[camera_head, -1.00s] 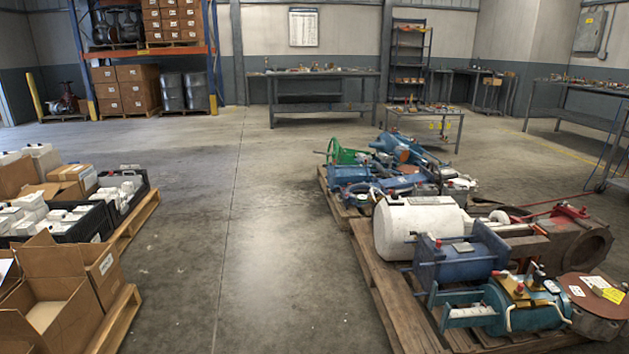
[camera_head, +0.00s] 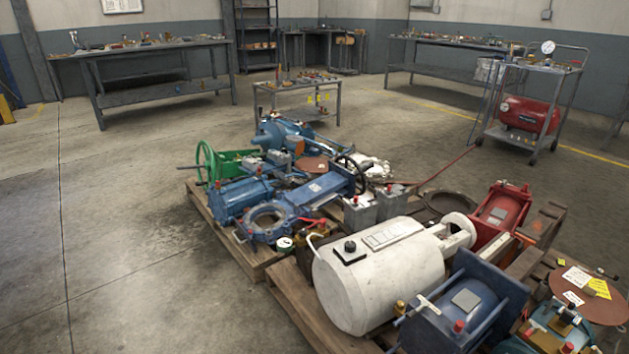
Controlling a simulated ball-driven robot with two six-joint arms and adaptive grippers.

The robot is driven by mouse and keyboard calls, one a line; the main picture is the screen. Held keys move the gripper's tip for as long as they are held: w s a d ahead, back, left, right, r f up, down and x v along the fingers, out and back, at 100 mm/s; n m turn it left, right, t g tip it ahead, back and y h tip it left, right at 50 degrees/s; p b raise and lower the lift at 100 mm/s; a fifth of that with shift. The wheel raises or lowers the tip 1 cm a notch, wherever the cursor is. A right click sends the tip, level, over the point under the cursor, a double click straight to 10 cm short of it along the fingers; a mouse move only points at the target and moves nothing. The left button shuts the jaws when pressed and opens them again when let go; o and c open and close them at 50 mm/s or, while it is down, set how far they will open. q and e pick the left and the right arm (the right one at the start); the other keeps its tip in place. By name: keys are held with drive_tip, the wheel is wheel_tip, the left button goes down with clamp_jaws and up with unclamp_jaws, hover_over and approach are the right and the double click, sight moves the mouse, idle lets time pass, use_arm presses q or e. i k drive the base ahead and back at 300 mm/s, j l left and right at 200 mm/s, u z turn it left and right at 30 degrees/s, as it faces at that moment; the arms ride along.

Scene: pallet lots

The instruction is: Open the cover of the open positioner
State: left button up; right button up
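I cannot tell which part is the open positioner, and I make out no opened cover. A white cylinder (camera_head: 378,285) lies in front, with a flat plate and a small black-knobbed unit (camera_head: 350,251) on top. Blue actuators stand nearby: one with a grey plate (camera_head: 465,300) at the front right, others (camera_head: 240,198) on the farther pallet. Neither of my grippers shows in the view.
Two wooden pallets (camera_head: 229,236) hold the parts closely packed. Open concrete floor lies to the left. A small low table (camera_head: 298,88) stands behind, workbenches (camera_head: 150,50) line the walls, and a cart with a red tank (camera_head: 528,114) stands at the back right.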

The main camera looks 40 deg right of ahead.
sight(371, 203)
drive_tip(key=i+j+z, duration=0.15)
drive_tip(key=i+z, duration=0.25)
drive_tip(key=i, duration=0.2)
drive_tip(key=i+j+z, duration=0.3)
drive_tip(key=i+z, duration=0.15)
drive_tip(key=i, duration=0.15)
drive_tip(key=i+j+z, duration=0.4)
drive_tip(key=i+j, duration=0.15)
